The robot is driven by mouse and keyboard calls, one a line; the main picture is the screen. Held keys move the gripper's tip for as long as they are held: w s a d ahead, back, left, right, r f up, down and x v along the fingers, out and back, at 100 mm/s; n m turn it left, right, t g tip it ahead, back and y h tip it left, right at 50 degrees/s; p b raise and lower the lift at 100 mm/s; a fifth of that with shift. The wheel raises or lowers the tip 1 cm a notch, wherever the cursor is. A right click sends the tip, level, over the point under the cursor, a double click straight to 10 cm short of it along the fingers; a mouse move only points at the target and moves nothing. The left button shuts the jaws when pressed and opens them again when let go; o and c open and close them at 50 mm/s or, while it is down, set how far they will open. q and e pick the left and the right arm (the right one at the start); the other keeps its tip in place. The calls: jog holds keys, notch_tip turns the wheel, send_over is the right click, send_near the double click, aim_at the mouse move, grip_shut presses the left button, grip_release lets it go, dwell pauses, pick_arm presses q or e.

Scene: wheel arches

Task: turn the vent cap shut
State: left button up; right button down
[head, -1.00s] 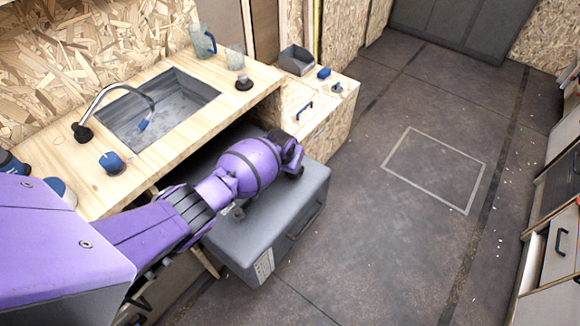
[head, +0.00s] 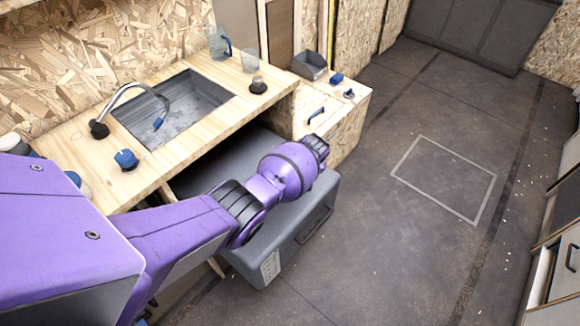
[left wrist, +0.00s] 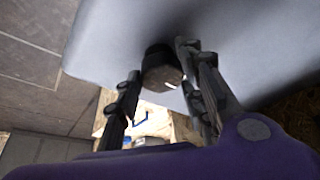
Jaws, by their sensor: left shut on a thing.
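The vent cap (left wrist: 163,74) is a dark, round knob on the light grey face of the box-shaped tank (left wrist: 105,40) in the left wrist view. My left gripper (left wrist: 158,60) has one finger on each side of the cap and is shut on it. The cap's turn angle cannot be told. In the head view the grey tank (head: 290,235) is beneath and beside the wooden counter. My purple left arm reaches over it and hides the cap and the fingers. My right gripper is in neither view.
The wooden counter (head: 180,155) holds a sink (head: 180,108), a curved tap (head: 125,92), a blue knob (head: 126,160) and clear jugs (head: 217,43). A lower cabinet (head: 335,115) stands beyond the tank. The floor to the right is open.

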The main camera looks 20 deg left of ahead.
pick_arm(q)
jog(key=shift+w+d+r, duration=0.1)
jog(key=shift+w+d, duration=0.05)
jog(key=shift+d, duration=0.1)
jog(key=o, duration=0.8)
jog(key=shift+o, duration=1.4)
jog(key=shift+w, duration=0.1)
jog(key=shift+a, duration=0.1)
jog(key=v, duration=1.2)
